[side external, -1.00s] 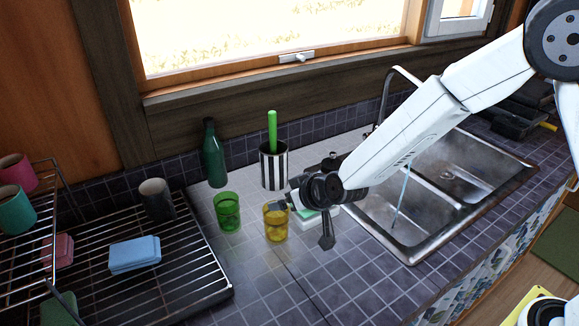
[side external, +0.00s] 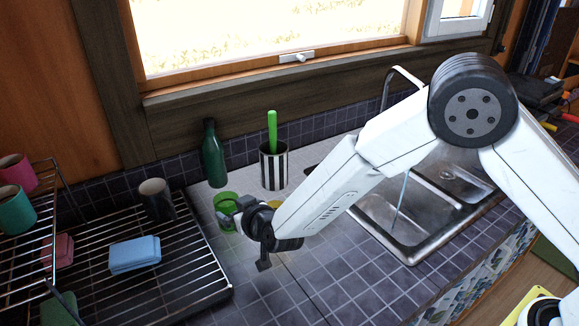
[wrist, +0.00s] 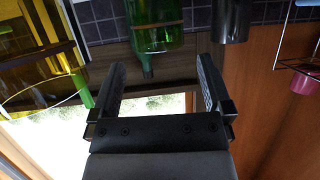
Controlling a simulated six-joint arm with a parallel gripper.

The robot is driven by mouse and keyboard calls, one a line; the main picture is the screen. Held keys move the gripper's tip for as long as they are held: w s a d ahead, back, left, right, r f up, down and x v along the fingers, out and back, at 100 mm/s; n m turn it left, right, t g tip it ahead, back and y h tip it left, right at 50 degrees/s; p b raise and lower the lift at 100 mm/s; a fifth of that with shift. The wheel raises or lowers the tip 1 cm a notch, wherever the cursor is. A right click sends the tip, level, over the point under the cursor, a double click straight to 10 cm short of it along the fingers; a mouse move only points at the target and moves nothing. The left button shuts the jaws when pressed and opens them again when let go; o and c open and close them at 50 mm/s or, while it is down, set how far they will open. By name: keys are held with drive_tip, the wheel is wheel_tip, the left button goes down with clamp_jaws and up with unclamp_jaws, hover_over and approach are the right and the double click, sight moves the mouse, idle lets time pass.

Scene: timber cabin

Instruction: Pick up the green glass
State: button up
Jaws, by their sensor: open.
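The green glass (side external: 221,200) stands on the counter left of the striped holder, partly hidden by my gripper (side external: 236,222) in the side view. In the wrist view, which is upside down, the green glass (wrist: 165,35) is just beyond my open, empty fingers (wrist: 160,70) and lines up with the gap between them. I cannot tell whether a finger touches it. The yellow glass (wrist: 40,50) is large and close at left in the wrist view. In the side view only a bit of its rim (side external: 275,204) shows behind my arm.
A dark green bottle (side external: 213,158) stands behind the green glass. A striped holder (side external: 268,167) with a green-handled item stands at right. A grey mug (side external: 154,200) and a blue sponge (side external: 134,253) are on the rack at left. The sink (side external: 410,228) is at right.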

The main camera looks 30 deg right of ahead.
sight(221, 199)
drive_tip(key=shift+x, duration=0.85)
drive_tip(key=shift+f, duration=0.1)
drive_tip(key=shift+x, duration=2.6)
drive_tip(key=shift+d, duration=0.15)
drive_tip(key=c, duration=1.1)
drive_tip(key=shift+r, duration=0.25)
drive_tip(key=shift+c, duration=0.2)
